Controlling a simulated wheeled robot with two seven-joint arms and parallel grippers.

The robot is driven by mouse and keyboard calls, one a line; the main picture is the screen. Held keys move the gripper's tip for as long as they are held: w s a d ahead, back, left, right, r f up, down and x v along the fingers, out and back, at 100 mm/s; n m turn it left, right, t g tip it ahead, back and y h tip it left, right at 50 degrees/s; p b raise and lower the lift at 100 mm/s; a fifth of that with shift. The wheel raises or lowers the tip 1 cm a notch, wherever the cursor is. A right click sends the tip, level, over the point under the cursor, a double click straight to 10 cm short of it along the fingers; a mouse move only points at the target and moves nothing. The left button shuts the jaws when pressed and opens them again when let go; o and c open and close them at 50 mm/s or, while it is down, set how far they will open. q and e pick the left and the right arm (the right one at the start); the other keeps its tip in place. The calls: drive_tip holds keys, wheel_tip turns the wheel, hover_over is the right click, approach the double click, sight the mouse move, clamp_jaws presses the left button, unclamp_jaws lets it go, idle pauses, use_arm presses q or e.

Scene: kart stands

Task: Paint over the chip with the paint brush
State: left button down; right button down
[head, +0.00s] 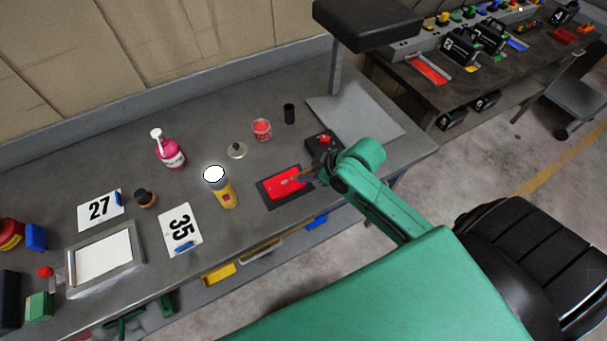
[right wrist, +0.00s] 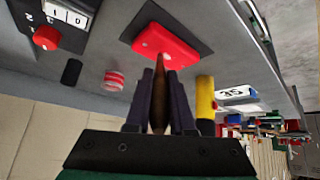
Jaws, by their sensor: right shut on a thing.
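A red panel (head: 279,189) lies on a dark mat (head: 268,202) near the front edge of the bench. A small pale mark, which looks like the chip (head: 287,182), shows near its middle. My right gripper (head: 317,174) is at the panel's right end. In the right wrist view my right gripper (right wrist: 163,105) is shut on the brown handle of the paint brush (right wrist: 159,105). The brush points at the red panel (right wrist: 165,45), its tip appearing over or at the panel's near edge. I cannot tell whether it touches. My left gripper is not in view.
A red paint tin (head: 262,129), a round lid (head: 237,150), a black cylinder (head: 289,113) and a yellow bottle (head: 226,195) stand around the panel. A dark box with a red knob (head: 323,143) sits behind my gripper. Number cards (head: 180,230) lie at left.

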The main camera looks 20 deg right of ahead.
drive_tip(key=shift+s+a, duration=0.1)
drive_tip(key=shift+a, duration=0.65)
drive_tip(key=shift+a, duration=0.75)
drive_tip(key=shift+d, duration=0.1)
drive_tip(key=shift+d, duration=0.75)
drive_tip(key=shift+d, duration=0.1)
drive_tip(key=shift+d, duration=0.65)
drive_tip(key=shift+a, duration=0.1)
